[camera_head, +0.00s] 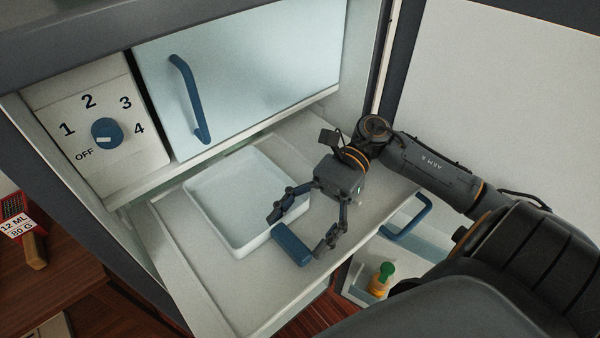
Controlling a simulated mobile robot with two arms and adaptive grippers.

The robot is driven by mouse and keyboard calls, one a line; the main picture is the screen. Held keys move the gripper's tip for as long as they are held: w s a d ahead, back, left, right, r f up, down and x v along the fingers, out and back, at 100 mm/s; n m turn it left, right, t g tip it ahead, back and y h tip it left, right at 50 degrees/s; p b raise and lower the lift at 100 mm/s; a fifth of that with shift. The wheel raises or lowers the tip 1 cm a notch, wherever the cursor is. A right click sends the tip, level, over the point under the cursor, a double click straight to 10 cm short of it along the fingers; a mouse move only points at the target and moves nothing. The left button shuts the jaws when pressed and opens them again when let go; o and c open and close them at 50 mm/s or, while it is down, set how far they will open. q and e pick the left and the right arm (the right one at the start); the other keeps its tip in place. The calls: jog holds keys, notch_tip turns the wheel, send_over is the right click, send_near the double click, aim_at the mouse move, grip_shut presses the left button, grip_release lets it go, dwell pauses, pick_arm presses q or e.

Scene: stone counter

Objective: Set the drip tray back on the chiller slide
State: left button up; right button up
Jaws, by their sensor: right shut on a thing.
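The drip tray (222,228) is a white, shallow, empty square tray with a blue handle block (292,243) at its front right side. It is over the pulled-out pale chiller slide (190,270); I cannot tell whether it rests flat or is slightly raised. My right gripper (299,232) comes in from the right, with its fingers around the blue handle block, shut on it. Part of the tray's right rim is hidden by the gripper. My left gripper is not in view.
Above the slide is a closed pale door (240,75) with a blue handle, beside a dial panel (97,127) with a blue knob. A blue handle (408,220) and a green-topped bottle (382,279) are at lower right. A red labelled item (17,222) is at left.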

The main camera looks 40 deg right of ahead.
jog(key=o, duration=1.4)
jog(key=shift+c, duration=0.2)
jog(key=shift+r, duration=0.15)
notch_tip(320, 180, up, 10)
